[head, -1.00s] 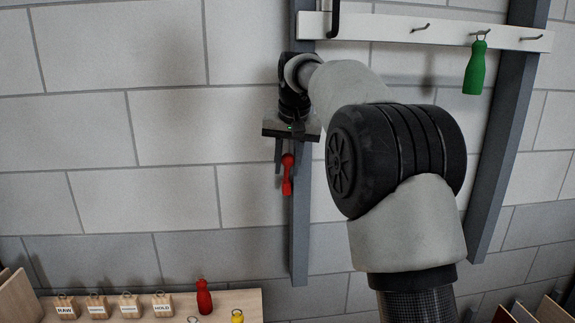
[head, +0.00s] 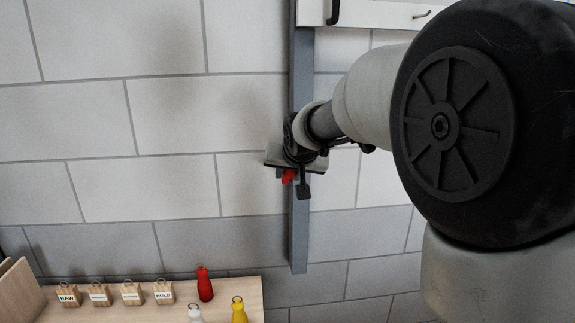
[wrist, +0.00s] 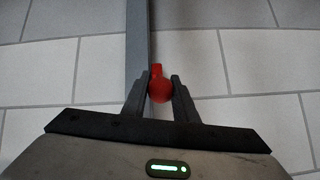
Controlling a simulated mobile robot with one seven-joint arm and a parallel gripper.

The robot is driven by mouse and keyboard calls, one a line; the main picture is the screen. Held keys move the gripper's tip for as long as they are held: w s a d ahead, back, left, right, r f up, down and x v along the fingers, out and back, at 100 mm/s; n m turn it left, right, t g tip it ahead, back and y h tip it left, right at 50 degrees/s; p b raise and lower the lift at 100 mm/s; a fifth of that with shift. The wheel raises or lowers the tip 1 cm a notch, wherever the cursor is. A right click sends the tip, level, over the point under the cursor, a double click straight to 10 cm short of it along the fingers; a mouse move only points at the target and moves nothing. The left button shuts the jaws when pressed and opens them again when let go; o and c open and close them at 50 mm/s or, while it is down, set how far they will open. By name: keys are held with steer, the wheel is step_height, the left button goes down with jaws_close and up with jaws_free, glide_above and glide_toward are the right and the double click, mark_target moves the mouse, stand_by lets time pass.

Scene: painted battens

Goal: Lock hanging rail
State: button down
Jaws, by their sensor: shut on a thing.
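A red lever (wrist: 159,85) with a rounded end shows between the finger tips of my gripper (wrist: 160,88) in the wrist view. My gripper is shut on it. In the head view my gripper (head: 293,182) is in front of the left grey upright (head: 301,235), and only a small piece of the red lever (head: 289,175) shows beneath the wrist. The lever's joint is hidden. The white hanging rail (head: 385,13) runs across the top, cut off by the frame and my arm. It carries a black handle (head: 334,10) at its left end and a hook.
A wooden shelf (head: 235,312) at the lower left holds several tagged wooden blocks (head: 130,294), a red bottle-shaped piece (head: 204,285), a white one (head: 195,314) and a yellow one (head: 239,312). My arm covers the right side. The wall left of the upright is clear.

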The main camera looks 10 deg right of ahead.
step_height(320, 180, down, 9)
steer(key=s+t, duration=0.1)
steer(key=t, duration=0.1)
steer(key=shift+s+r, duration=0.15)
steer(key=shift+r, duration=0.05)
stand_by(0.6)
steer(key=shift+d, duration=0.1)
stand_by(1.5)
steer(key=c, duration=1.4)
jaws_free()
steer(key=shift+w, duration=0.2)
steer(key=shift+c, duration=0.2)
steer(key=shift+r, duration=0.1)
